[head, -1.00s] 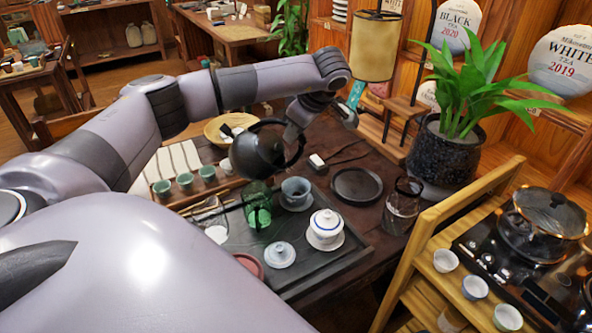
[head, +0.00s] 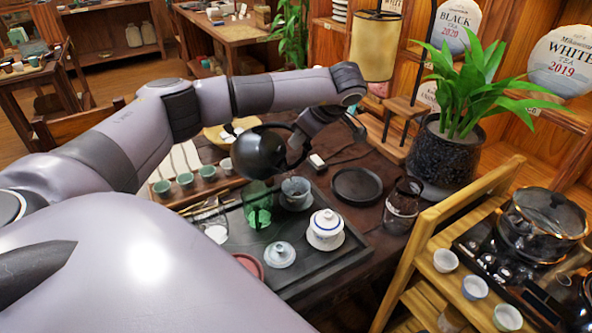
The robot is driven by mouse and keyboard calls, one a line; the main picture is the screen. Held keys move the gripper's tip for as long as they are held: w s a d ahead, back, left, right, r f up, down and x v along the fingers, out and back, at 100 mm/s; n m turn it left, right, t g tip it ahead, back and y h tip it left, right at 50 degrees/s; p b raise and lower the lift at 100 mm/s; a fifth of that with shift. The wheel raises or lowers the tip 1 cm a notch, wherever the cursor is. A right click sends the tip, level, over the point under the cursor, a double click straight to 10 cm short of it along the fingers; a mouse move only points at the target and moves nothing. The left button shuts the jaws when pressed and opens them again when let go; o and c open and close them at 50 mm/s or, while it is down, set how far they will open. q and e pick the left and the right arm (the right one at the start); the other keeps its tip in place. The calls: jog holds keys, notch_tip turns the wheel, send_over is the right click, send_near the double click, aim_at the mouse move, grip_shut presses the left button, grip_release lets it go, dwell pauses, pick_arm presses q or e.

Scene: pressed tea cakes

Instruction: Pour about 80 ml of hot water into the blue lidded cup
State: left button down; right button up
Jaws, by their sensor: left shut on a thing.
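My left gripper (head: 308,134) is shut on the handle of a dark round kettle (head: 260,153), held in the air behind and above the tea tray. A blue-grey cup (head: 296,190) stands on its saucer on the dark tray (head: 332,266), a little below and right of the kettle in the picture. It looks open at the top. A white lidded cup with a blue band (head: 326,225) stands nearer me. A pale lid (head: 280,254) lies apart on the tray. I see no water stream. My right gripper is not in view.
A green glass vessel (head: 258,208) and a glass pitcher (head: 214,228) stand left of the blue-grey cup. A round black plate (head: 357,186), a glass jar (head: 402,208) and a potted plant (head: 446,150) are to the right. Small green cups (head: 185,180) line the left.

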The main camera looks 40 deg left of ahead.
aim_at(271, 125)
pick_arm(q)
jog(key=shift+w+d+y, duration=0.1)
jog(key=shift+d+y, duration=0.1)
jog(key=shift+y, duration=0.1)
dwell(0.4)
